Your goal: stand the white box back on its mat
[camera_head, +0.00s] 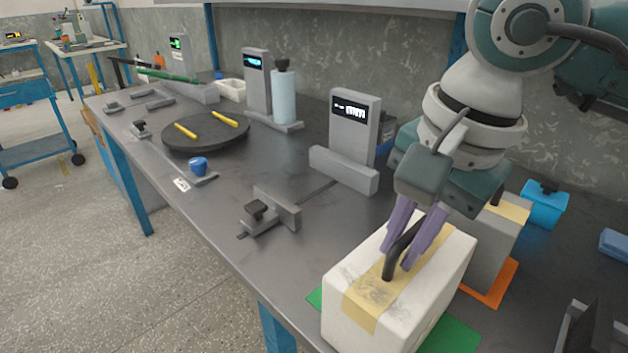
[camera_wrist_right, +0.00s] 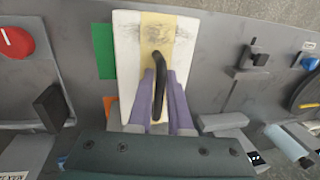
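The white box (camera_head: 450,265) has a tan band and a black handle (camera_head: 393,262) on top. It is at the front right of the bench, over a green mat (camera_head: 452,338) that shows past it on two sides; whether its base touches the mat is hidden. My right gripper (camera_head: 408,250) reaches down from above, its purple fingers on both sides of the handle and seemingly closed on it. The wrist view also shows the box (camera_wrist_right: 128,45), the handle (camera_wrist_right: 158,78) between the fingers, and the green mat (camera_wrist_right: 105,52) beside it. My left gripper is not in view.
A grey box stands on an orange mat (camera_head: 490,290) close behind the white box. A blue container (camera_head: 543,204) is behind it. A grey clamp-like fixture (camera_head: 272,212) is to the left, and a display stand (camera_head: 352,140) farther back. Bare bench lies between them.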

